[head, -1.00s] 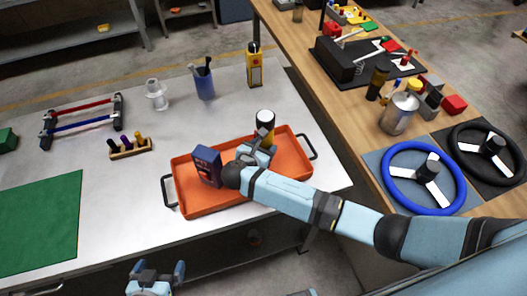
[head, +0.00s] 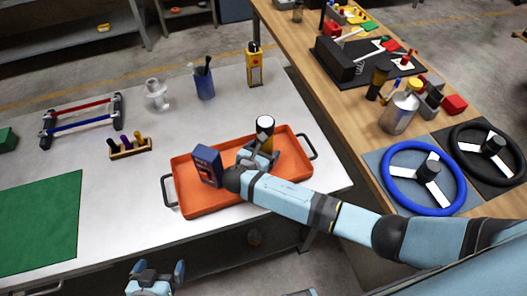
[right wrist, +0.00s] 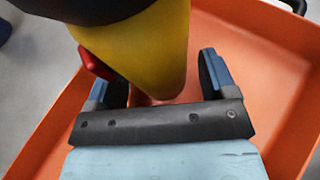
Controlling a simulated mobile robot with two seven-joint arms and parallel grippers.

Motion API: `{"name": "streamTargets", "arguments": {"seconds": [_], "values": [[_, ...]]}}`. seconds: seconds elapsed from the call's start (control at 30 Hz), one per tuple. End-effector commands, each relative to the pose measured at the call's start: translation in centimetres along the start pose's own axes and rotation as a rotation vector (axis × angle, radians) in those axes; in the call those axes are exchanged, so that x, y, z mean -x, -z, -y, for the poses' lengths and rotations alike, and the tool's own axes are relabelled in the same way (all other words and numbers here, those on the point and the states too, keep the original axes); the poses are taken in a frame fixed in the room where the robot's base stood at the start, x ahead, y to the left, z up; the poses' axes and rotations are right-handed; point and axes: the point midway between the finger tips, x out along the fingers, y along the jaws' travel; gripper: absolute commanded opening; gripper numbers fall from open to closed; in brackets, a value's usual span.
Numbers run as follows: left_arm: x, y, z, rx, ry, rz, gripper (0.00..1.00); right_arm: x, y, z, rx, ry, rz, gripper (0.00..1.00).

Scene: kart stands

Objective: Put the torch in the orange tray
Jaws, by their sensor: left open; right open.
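The torch (head: 265,128) has a yellow body, a black head and a pale lens facing up. It stands roughly upright inside the orange tray (head: 296,133), right of a dark blue box. In the right wrist view the torch (right wrist: 150,45) has a red part on its side, and its lower end is at the tray floor (right wrist: 235,75). My right gripper (head: 262,156) is open, with its fingers (right wrist: 160,85) on either side of the torch and a gap visible on the right. My left gripper (head: 156,274) is open and empty below the table's front edge.
The dark blue box (head: 207,166) stands in the tray's left part. A wooden bench with steering wheels (head: 424,178) lies to the right.

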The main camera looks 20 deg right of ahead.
Motion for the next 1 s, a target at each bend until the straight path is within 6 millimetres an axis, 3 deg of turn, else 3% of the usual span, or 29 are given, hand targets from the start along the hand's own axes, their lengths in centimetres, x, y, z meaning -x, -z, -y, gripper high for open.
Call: {"name": "streamTargets", "arguments": {"seconds": [0.53, 0.7, 1.0], "values": [[-0.2, -0.3, 0.0, 0.000, 0.000, 0.000, 0.98, 10.3, 0.2, -0.1, 0.000, -0.003, -0.003, 0.78], [-0.2, -0.3, 0.0, 0.000, 0.000, 0.000, 0.98, 11.7, 0.1, 0.0, -0.001, -0.001, -0.001, 0.78], [-0.2, -0.3, 0.0, 0.000, 0.000, 0.001, 0.98, 11.9, 0.1, 0.0, 0.000, -0.001, -0.001, 0.78]]}}
